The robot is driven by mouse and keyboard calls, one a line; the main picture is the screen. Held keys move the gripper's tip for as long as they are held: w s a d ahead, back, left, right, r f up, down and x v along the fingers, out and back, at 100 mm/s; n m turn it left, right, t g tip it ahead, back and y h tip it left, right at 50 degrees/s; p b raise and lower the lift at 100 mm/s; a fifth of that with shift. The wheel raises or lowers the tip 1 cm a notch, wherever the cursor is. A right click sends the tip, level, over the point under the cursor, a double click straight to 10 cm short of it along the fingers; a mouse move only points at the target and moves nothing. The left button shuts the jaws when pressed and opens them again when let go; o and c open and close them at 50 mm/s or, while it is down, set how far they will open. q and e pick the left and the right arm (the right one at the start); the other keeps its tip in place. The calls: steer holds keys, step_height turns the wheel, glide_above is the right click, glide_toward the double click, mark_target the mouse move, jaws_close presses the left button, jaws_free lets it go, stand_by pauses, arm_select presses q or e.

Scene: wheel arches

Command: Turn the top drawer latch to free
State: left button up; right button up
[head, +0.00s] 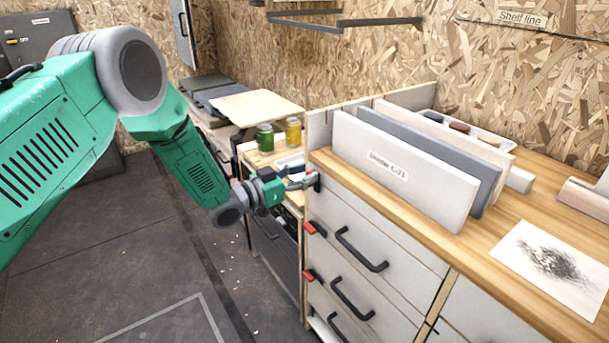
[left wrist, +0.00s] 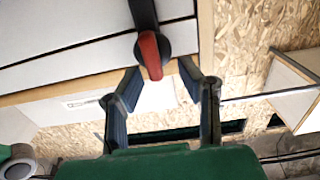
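My left gripper (head: 303,181) is at the upper left corner of the drawer unit, close to the white drawer front. In the left wrist view its two fingers (left wrist: 160,82) are apart, with a latch (left wrist: 151,54) with a red end and dark body just beyond and between the tips. Contact cannot be told. In the head view, only a dark part (head: 317,181) shows at the fingertips; the gripper hides the rest. Two more red-ended latches, an upper one (head: 314,228) and a lower one (head: 311,275), sit below on the left edge. My right gripper is not in view.
Dark handles, the upper one (head: 361,250) and a lower one (head: 352,299), project from the drawer fronts. Upright panels (head: 404,170) stand on the wooden worktop (head: 480,243). A green jar (head: 265,138) and a yellow jar (head: 293,132) stand behind the gripper.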

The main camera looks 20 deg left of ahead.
arm_select(q)
steer(key=shift+d, duration=0.15)
steer(key=shift+d, duration=0.1)
jaws_close()
steer(key=shift+n, duration=0.3)
steer(key=n, duration=0.3)
steer(key=a+n, duration=0.1)
steer(key=n, duration=0.1)
steer(key=shift+w+f+n, duration=0.15)
steer(key=shift+w+n, duration=0.15)
steer(key=shift+w, duration=0.05)
steer(key=n, duration=0.4)
steer(key=f+n, duration=0.1)
steer(key=n, duration=0.1)
steer(key=shift+w+a, duration=0.2)
steer(key=shift+a, duration=0.15)
steer(key=n, duration=0.3)
steer(key=f+n+b, duration=0.1)
steer(key=n, duration=0.1)
steer(key=shift+a+n, duration=0.1)
steer(key=shift+n, duration=0.3)
